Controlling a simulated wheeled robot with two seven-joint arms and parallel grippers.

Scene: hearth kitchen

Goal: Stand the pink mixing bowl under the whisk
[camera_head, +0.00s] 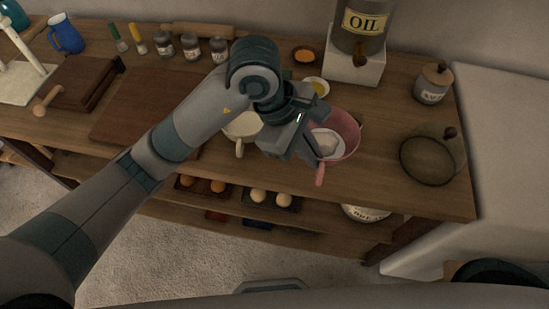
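The pink mixing bowl (347,126) stands upright on the wooden table, right of centre, with something white in it and a pink handle or spout (320,174) toward me. My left gripper (308,154) is over the bowl's left side and hides part of it. The fingertips are too small and dark to tell whether they are open, shut or touching the bowl. I cannot make out a whisk; my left arm covers part of the table. My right gripper is not in view.
A cream cup (242,127) is close left of my gripper. A small yellow-filled dish (317,87) and an oil dispenser (358,45) stand behind the bowl. A glass cover (428,161) is at the right. Table (385,180) between bowl and cover is clear.

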